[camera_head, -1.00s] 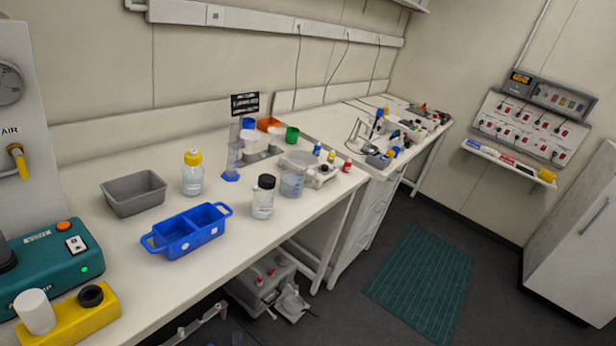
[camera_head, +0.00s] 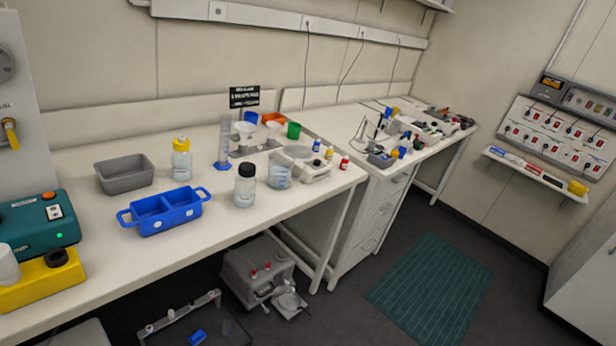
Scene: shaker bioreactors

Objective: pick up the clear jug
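The clear jug (camera_head: 279,174) stands upright on the white bench, toward its right part. It is see-through with a bluish tint, and its top looks open. A clear bottle with a black cap (camera_head: 245,186) stands just left of it and nearer the front edge. A grey and white device with a round plate (camera_head: 311,167) sits right behind and beside the jug. I cannot tell whether they touch. My gripper is not in view.
A blue two-part tray (camera_head: 165,211), a yellow-capped bottle (camera_head: 181,160) and a grey bin (camera_head: 125,174) stand left of the jug. A clear cylinder (camera_head: 225,143) is behind. Small bottles (camera_head: 328,154) stand to its right. Bench front edge (camera_head: 200,262) is clear.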

